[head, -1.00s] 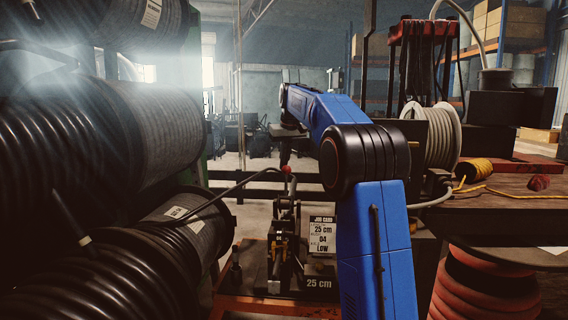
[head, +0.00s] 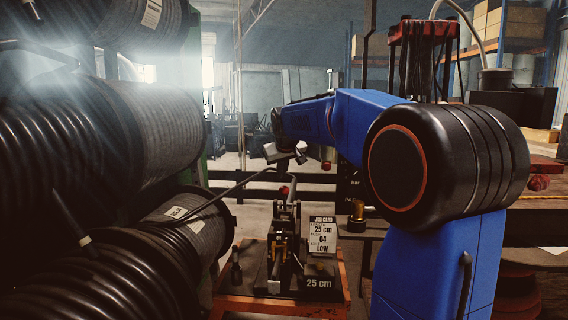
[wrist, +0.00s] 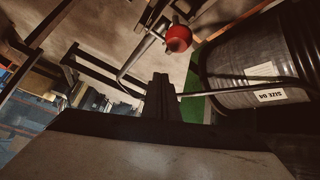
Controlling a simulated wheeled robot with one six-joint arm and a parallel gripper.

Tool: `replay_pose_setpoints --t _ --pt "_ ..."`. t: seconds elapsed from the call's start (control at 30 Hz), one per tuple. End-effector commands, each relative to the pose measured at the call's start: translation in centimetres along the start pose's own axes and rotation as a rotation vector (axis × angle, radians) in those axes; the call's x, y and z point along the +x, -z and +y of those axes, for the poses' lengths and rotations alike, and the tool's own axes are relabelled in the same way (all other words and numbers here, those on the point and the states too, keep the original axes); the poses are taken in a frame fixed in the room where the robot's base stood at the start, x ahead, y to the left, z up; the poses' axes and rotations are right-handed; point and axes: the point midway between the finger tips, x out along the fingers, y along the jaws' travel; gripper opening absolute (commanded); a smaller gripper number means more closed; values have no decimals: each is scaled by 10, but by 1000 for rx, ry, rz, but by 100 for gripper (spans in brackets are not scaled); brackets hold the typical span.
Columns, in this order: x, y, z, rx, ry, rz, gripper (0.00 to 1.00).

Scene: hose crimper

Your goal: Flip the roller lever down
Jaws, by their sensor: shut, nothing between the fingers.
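The roller lever's red ball knob (head: 284,190) stands above the black feed mechanism (head: 283,240) on the orange-topped stand. A grey rod rises beside the knob. My gripper (head: 284,170) is just above the knob in the head view, at the end of my blue arm. In the wrist view the closed fingertips (wrist: 160,86) are empty, and the red knob (wrist: 178,38) shows beyond them, up and slightly right. I cannot tell whether the fingers touch the lever. The lever's pivot is hard to make out.
A black hose (head: 232,188) runs from the large spools on the left to the mechanism. A brass fitting (head: 357,214) sits on a small shelf further right. A spool (wrist: 250,75) shows right in the wrist view.

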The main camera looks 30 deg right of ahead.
Motion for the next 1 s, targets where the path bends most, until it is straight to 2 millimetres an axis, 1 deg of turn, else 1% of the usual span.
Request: replay_pose_setpoints --t 0.03,0.13,0.5,0.8,1.0 --pt "-2 -6 -3 -7 -10 22 0" --pt "-4 -13 -7 -13 -31 63 0" --pt "-6 -40 -20 -11 -29 57 0" --pt "-4 -52 -25 -9 -28 47 0" --pt "-4 -53 -25 -8 -28 45 0"
